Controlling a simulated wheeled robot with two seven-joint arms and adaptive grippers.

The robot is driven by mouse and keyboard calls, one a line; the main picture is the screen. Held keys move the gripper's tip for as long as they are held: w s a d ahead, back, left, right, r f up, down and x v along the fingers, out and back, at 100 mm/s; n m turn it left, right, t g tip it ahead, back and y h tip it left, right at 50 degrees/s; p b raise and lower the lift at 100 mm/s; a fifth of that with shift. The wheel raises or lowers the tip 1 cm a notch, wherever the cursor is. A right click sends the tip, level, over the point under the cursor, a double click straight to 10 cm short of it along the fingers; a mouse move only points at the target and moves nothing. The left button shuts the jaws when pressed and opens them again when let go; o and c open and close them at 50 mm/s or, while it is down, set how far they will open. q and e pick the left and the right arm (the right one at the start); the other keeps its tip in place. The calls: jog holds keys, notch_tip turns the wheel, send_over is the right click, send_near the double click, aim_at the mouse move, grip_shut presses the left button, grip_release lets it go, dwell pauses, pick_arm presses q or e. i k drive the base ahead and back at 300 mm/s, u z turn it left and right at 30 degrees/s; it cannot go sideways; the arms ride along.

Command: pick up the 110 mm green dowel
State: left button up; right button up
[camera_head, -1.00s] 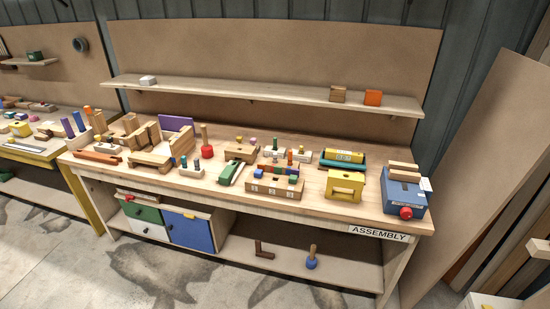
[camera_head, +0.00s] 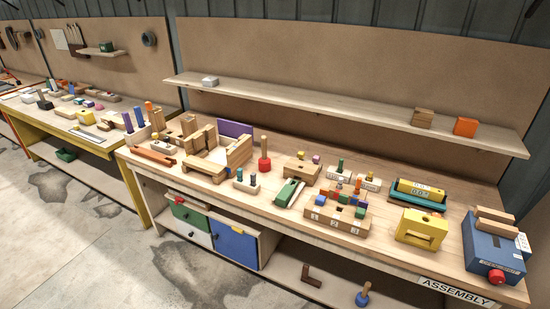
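I cannot tell which piece is the 110 mm green dowel. A small upright green peg (camera_head: 340,165) stands in a light block toward the right half of the assembly table. Another dark green-blue peg (camera_head: 239,175) stands in a small block nearer the front edge. Both are small in view, and their lengths cannot be judged. Neither of my grippers is in view.
The assembly table (camera_head: 455,262) is crowded with wooden blocks, a yellow box (camera_head: 421,230), a blue box (camera_head: 493,250) and a red-based peg (camera_head: 264,163). Taller purple, blue and orange dowels (camera_head: 139,116) stand at its left end. A shelf (camera_head: 340,108) runs above. The floor (camera_head: 75,235) in front is clear.

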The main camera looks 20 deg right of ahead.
aim_at(341, 160)
jog(key=u, duration=0.5)
jog(key=i, duration=1.95)
jog(key=z, duration=1.2)
jog(key=i, duration=0.75)
jog(key=z, duration=0.75)
